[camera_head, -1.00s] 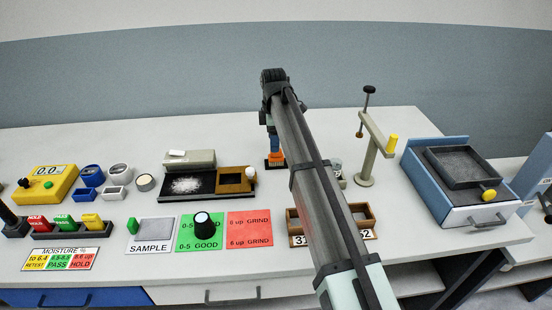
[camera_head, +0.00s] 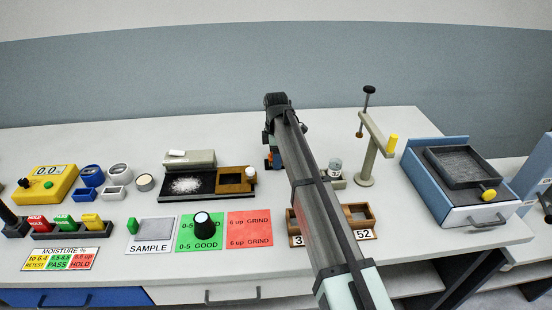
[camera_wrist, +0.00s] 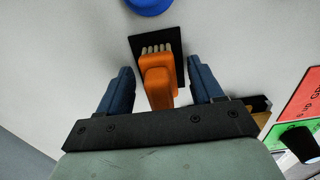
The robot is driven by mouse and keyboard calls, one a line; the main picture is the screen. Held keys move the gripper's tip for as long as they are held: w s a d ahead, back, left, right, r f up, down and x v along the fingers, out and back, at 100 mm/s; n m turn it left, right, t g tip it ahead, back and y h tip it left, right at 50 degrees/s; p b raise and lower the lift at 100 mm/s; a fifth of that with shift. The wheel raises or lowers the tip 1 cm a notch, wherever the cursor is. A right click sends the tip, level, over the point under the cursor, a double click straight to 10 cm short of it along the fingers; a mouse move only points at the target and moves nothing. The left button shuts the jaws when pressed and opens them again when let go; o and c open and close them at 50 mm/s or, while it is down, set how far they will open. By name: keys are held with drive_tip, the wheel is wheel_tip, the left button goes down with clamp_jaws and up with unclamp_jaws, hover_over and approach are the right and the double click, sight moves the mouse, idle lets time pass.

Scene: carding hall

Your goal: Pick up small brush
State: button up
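The small brush is orange with pale bristles. In the wrist view the brush (camera_wrist: 157,83) lies on a dark pad (camera_wrist: 173,40), bristles toward the top of the picture. My gripper (camera_wrist: 161,77) is open, with one blue finger on each side of the brush and a visible gap on both sides.
A balance-like unit with white fibre (camera_head: 186,186) and a brown frame (camera_head: 237,180) stands left of my gripper. A blue round thing (camera_wrist: 149,4) lies beyond the pad. The table behind is clear.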

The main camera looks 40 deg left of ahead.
drive_tip(key=c, duration=1.1)
drive_tip(key=shift+o, duration=0.2)
drive_tip(key=shift+r, duration=0.1)
wheel_tip(320, 180, up, 10)
drive_tip(key=shift+f, duration=0.1)
